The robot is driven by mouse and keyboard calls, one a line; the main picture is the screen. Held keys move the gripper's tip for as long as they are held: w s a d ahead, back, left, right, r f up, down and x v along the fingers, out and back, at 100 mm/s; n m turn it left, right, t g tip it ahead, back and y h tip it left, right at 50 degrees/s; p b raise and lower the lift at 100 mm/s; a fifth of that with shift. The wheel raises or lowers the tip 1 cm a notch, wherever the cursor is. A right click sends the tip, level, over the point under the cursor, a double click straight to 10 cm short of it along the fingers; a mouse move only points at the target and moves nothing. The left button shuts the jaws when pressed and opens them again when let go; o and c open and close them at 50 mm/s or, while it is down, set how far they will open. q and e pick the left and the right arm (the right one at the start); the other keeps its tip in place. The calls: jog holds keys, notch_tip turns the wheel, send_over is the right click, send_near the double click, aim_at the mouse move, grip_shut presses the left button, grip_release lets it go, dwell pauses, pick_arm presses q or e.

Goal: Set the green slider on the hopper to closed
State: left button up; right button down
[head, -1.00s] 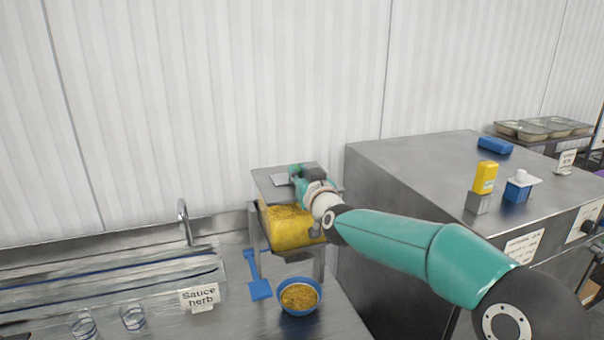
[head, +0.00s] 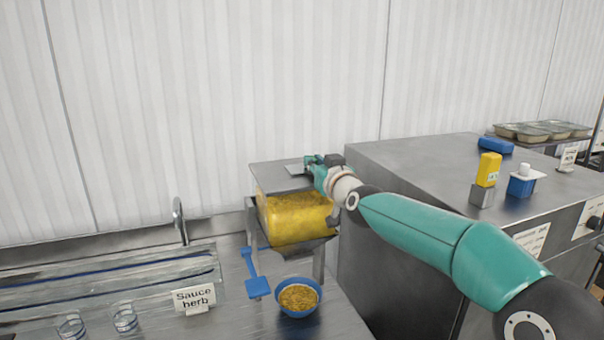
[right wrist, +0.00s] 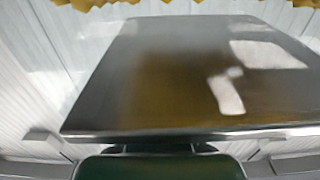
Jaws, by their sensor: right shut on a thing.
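The hopper (head: 298,218) is a clear-sided bin full of yellow rice on a metal stand, with a grey plate (head: 268,176) across its top. My right gripper (head: 313,162) is at the top back right of the hopper and hides most of what it holds. In the right wrist view, a dark green block (right wrist: 160,167), which looks like the green slider's handle, is at the bottom edge, close to a shiny metal plate (right wrist: 125,100). My right gripper is shut on it. The slider's exact setting is hard to tell. My left gripper is out of view.
A blue bowl of rice (head: 284,308) stands below the hopper front. A blue scoop (head: 257,287) lies left of it. A "Sauce herb" sign (head: 194,299) and glasses stand further left. A large metal cabinet (head: 410,165) rises at the right, behind my arm.

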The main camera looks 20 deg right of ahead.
jog(key=shift+d+r, duration=0.15)
jog(key=shift+d, duration=0.05)
jog(key=c, duration=1.2)
grip_release()
jog(key=shift+d, duration=0.1)
jog(key=shift+o, duration=0.2)
jog(key=shift+s, duration=0.15)
jog(key=s, duration=1.1)
jog(key=shift+s+a, duration=0.4)
jog(key=shift+f, duration=0.2)
